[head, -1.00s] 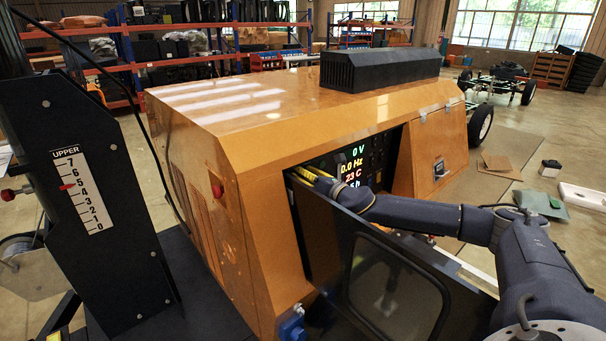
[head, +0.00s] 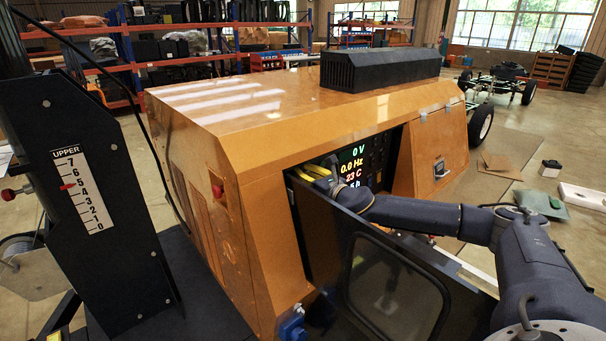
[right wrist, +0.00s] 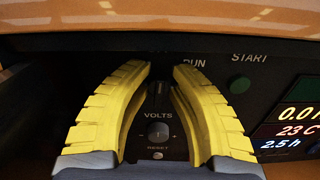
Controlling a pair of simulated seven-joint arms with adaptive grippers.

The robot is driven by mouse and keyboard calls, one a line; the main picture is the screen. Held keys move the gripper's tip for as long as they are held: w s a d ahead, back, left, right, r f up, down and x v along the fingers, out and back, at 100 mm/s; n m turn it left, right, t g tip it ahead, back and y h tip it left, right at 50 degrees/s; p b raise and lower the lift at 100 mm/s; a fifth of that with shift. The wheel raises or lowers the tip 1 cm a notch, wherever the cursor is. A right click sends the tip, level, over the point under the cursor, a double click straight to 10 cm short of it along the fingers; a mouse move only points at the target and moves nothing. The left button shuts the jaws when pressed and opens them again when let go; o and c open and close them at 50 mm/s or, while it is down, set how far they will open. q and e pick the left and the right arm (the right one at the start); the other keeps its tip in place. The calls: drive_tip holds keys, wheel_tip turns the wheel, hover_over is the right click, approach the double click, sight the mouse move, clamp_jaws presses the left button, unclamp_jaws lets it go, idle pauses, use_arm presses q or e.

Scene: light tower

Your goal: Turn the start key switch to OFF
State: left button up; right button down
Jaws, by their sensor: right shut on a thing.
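The start key switch (right wrist: 159,94) shows in the right wrist view as a dark knob between the fingers, below the partly covered word RUN. My right gripper (right wrist: 163,72) has its two yellow fingers around the switch, shut on it. The fingers hide the OFF marking and much of the switch. In the head view my right gripper (head: 318,174) reaches into the control panel opening of the orange generator (head: 235,125), and the switch is hidden there. My left gripper is out of view.
Below the switch is the VOLTS knob (right wrist: 158,131). A green START button (right wrist: 239,84) and a lit display (right wrist: 299,120) are to its right. The open dark panel door (head: 385,270) with a window stands under my right forearm. A black mast (head: 85,190) is at left.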

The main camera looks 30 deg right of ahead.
drive_tip(key=shift+n, duration=0.5)
drive_tip(key=c, duration=1.5)
unclamp_jaws()
drive_tip(key=s, duration=0.4)
drive_tip(key=s+d, duration=0.1)
drive_tip(key=s, duration=0.7)
drive_tip(key=shift+d, duration=0.35)
